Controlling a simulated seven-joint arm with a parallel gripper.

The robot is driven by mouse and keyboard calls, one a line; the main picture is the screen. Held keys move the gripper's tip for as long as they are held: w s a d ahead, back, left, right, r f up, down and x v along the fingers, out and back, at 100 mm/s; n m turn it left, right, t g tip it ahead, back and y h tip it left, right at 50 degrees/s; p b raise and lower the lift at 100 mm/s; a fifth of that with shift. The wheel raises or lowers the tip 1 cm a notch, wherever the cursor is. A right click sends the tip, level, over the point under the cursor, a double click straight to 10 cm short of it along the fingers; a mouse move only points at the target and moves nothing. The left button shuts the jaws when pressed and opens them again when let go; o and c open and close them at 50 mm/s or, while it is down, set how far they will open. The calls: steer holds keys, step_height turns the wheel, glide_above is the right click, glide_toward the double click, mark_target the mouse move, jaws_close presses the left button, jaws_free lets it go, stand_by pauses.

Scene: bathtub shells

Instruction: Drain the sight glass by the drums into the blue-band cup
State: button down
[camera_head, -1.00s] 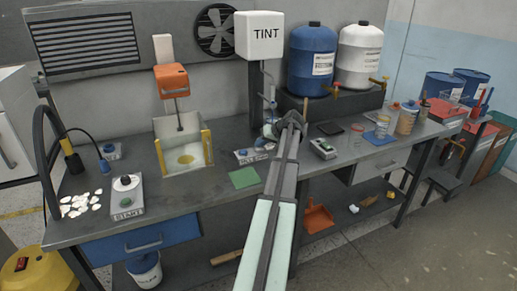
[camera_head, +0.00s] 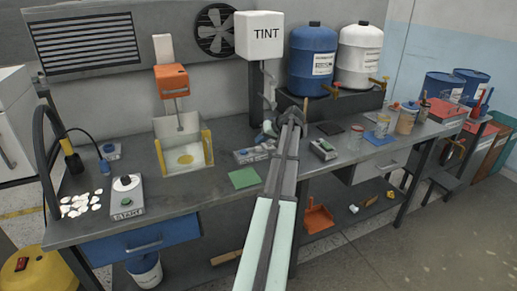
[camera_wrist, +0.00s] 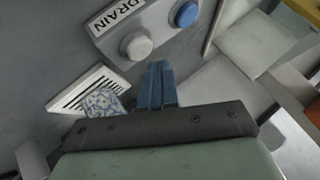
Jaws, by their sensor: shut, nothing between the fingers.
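My gripper (camera_wrist: 160,85) shows in the wrist view as two blue fingers pressed together and empty. They point at a grey box labelled DRAIN (camera_wrist: 120,20), which has a pale round knob (camera_wrist: 137,46) and a blue button (camera_wrist: 186,14). The fingertips are just below the knob; I cannot tell whether they touch anything. I cannot clearly make out the sight glass or a cup's blue band.
A white slotted grate (camera_wrist: 90,88) with a blue-patterned object on it lies left of my fingers. Clear glass (camera_head: 355,137) and other containers stand at the bench's right. A green mat (camera_head: 243,178) lies left of my arm. Brass taps stick out below the drums.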

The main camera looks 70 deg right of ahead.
mark_target(261, 148)
steer(key=shift+r, duration=2.5)
